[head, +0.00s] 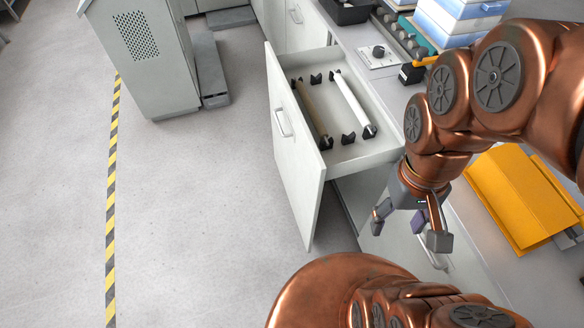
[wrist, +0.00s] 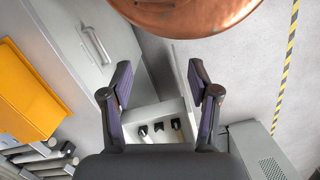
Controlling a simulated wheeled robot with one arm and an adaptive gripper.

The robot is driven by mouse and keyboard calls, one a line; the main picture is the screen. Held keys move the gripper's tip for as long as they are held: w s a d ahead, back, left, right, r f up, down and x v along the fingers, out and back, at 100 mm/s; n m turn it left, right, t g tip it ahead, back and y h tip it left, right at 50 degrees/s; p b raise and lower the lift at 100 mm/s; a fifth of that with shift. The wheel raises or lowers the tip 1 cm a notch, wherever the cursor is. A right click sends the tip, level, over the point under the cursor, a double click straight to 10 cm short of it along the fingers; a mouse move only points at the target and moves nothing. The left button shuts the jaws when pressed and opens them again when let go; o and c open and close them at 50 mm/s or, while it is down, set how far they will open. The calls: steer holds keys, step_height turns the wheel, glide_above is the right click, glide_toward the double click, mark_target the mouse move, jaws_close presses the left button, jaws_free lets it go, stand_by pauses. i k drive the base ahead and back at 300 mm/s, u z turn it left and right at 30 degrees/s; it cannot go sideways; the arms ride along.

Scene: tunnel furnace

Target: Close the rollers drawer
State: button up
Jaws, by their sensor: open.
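The rollers drawer (head: 297,150) is pulled out from the white cabinet in the head view. Its tall front panel with a handle (head: 283,122) faces left. Inside lie a white roller (head: 352,102) and a brown roller (head: 312,112) on black holders, with other holders empty. My gripper (head: 408,232) is open and empty, to the right of and nearer than the drawer, beside the cabinet front. In the wrist view my gripper's fingers (wrist: 160,95) are spread, and part of the drawer (wrist: 150,115) shows between and beyond them. I see no contact with the drawer.
A yellow-orange folder-like object (head: 522,195) lies on the counter at right. A grey perforated cabinet (head: 145,55) stands on the floor at upper left. The floor left of the drawer is clear, with a yellow-black stripe (head: 111,200). Another handle (wrist: 96,46) shows in the wrist view.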

mark_target(304, 162)
steer(key=k, duration=0.35)
steer(key=u, duration=1.4)
steer(key=i, duration=0.85)
steer(key=u, duration=0.25)
